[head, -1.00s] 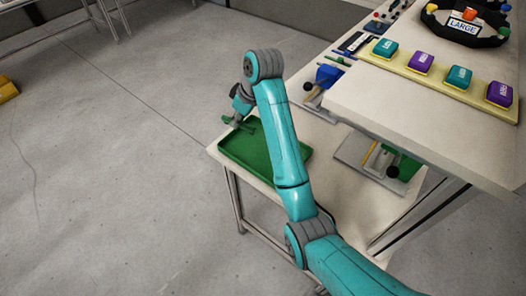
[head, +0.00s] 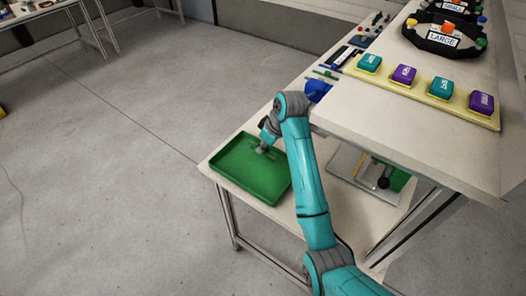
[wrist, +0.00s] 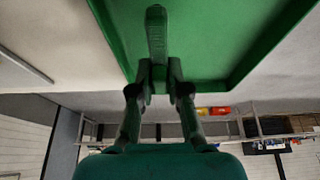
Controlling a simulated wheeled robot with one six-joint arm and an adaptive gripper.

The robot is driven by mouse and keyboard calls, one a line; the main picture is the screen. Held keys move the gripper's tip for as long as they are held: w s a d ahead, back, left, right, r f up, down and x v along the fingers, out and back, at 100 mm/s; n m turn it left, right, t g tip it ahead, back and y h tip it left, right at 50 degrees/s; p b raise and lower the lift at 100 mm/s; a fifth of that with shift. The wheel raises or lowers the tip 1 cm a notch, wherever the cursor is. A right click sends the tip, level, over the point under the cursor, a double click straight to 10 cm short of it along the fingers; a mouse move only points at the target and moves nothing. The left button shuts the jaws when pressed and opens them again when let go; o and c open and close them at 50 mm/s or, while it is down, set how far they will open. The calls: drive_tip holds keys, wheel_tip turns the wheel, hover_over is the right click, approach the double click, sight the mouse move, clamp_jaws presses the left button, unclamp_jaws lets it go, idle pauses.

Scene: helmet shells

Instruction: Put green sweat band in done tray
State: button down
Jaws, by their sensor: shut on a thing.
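My gripper (wrist: 160,76) is shut on the green sweat band (wrist: 157,32), a narrow dark green strip that sticks out past the fingertips in the wrist view. The green tray (wrist: 225,25) fills the upper part of that view behind the band. In the head view the green tray (head: 242,180) lies on the lower table, and my gripper (head: 262,149) points down at its far part. The band is hard to tell from the tray there. I cannot tell whether the band touches the tray floor.
A blue object (head: 317,91) stands behind the tray. A grey plate (head: 350,178) with a green and black fixture is right of my arm. The raised bench (head: 400,120) overhangs on the right, with a yellow strip (head: 470,112) of teal and purple blocks. Open floor lies left.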

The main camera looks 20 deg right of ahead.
drive_tip(key=shift+f, duration=1.3)
drive_tip(key=c, duration=1.1)
unclamp_jaws()
drive_tip(key=shift+f, duration=0.1)
drive_tip(key=shift+c, duration=0.2)
